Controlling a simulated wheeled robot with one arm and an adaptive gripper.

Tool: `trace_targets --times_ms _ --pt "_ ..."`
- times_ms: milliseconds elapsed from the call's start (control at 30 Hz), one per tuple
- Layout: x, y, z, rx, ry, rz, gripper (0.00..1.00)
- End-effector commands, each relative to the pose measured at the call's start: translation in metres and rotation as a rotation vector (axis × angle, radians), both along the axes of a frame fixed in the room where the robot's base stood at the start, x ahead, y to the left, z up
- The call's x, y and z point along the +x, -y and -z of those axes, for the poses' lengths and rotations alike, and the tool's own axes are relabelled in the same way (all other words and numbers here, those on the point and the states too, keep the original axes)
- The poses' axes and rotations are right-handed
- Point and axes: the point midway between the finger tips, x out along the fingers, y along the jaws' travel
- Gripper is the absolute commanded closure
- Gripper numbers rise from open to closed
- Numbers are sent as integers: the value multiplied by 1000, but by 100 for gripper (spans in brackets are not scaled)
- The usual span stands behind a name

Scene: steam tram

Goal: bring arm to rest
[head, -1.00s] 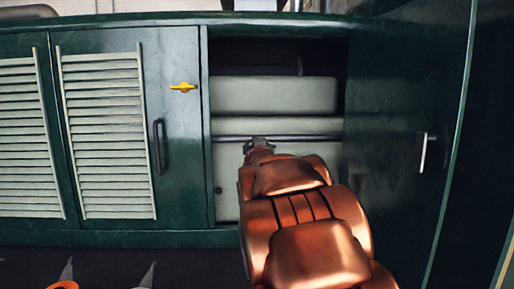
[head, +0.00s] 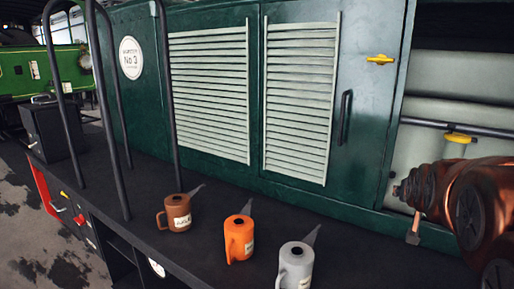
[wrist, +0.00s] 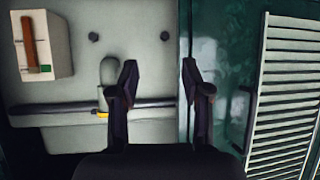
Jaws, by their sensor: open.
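My gripper (wrist: 160,78) is open and empty in the wrist view, its two dark fingers apart. It faces the edge between the open cabinet bay and the dark green louvred panel. In the head view my copper arm (head: 455,200) is at the right edge, in front of the open bay. Its far end is small and dark there, so the fingers are not clear. Nothing is held.
A brown can (head: 178,212), an orange can (head: 238,240) and a grey can (head: 294,266) stand on the dark running board (head: 105,185). Black handrails rise at the left. A yellow catch (head: 380,59) and a black handle (head: 344,117) project from the green door. A yellow-topped fitting (head: 458,138) shows in the bay.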

Motion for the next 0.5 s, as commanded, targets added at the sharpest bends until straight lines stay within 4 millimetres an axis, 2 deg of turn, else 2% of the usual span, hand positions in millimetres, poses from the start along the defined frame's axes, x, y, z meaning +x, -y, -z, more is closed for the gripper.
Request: trace_targets --times_ms 33,100,267,367,500 --pt "-13 -23 15 34 -68 -31 52" --pt "-35 -51 39 80 -172 -69 52" --pt "-97 -111 88 168 -411 -156 52" --pt "-143 -143 111 209 -564 -211 52" --pt "-216 -181 138 253 -785 -285 52"
